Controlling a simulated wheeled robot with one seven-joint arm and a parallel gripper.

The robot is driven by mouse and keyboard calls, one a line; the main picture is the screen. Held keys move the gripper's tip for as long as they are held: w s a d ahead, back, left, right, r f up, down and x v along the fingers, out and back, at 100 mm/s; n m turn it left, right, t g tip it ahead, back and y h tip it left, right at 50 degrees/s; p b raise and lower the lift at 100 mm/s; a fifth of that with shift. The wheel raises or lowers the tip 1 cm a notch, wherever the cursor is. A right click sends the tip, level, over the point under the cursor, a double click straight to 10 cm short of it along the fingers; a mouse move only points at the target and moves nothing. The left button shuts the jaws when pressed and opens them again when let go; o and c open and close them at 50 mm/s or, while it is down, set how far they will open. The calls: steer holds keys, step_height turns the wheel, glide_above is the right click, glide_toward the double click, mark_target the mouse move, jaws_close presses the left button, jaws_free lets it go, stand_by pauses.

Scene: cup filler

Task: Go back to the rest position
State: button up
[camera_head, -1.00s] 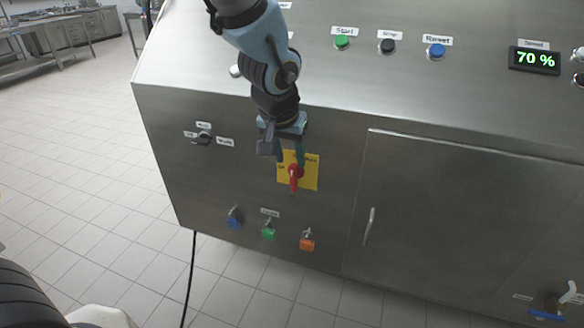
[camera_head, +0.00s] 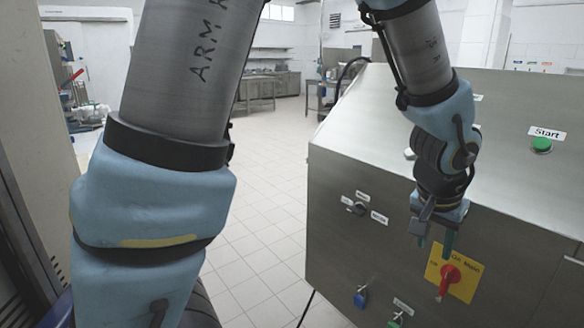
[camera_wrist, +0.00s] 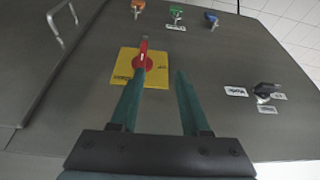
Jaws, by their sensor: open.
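My gripper (camera_head: 435,246) is open and empty in front of the machine's dark front panel. Its two green fingers also show apart in the wrist view (camera_wrist: 157,84). The red rotary switch (camera_head: 449,277) on a yellow plate (camera_head: 467,288) is just below the fingertips in the head view. In the wrist view the red switch (camera_wrist: 142,60) is just beyond the left fingertip, with nothing between the fingers. I cannot tell whether that finger touches the switch or its plate.
A black selector knob (camera_head: 357,208) is left of my gripper. A blue padlock (camera_head: 360,299) and a green padlock (camera_wrist: 175,12) hang low on the panel. A green Start button (camera_head: 541,145) is on the sloped top. Tiled floor (camera_head: 262,230) is clear left of the machine.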

steer(key=w+a+n+y, duration=0.1)
steer(key=w+a+n, duration=0.3)
steer(key=a, duration=0.9)
steer(key=w+a+n+y, duration=0.25)
steer(key=w+a, duration=0.45)
steer(key=a, duration=0.7)
steer(key=s+a+f+n+g, duration=0.1)
steer(key=s+a+n, duration=0.1)
steer(key=a, duration=0.8)
steer(key=shift+s+f+n, duration=0.15)
steer(key=shift+s+n, duration=0.1)
steer(key=shift+n, duration=0.4)
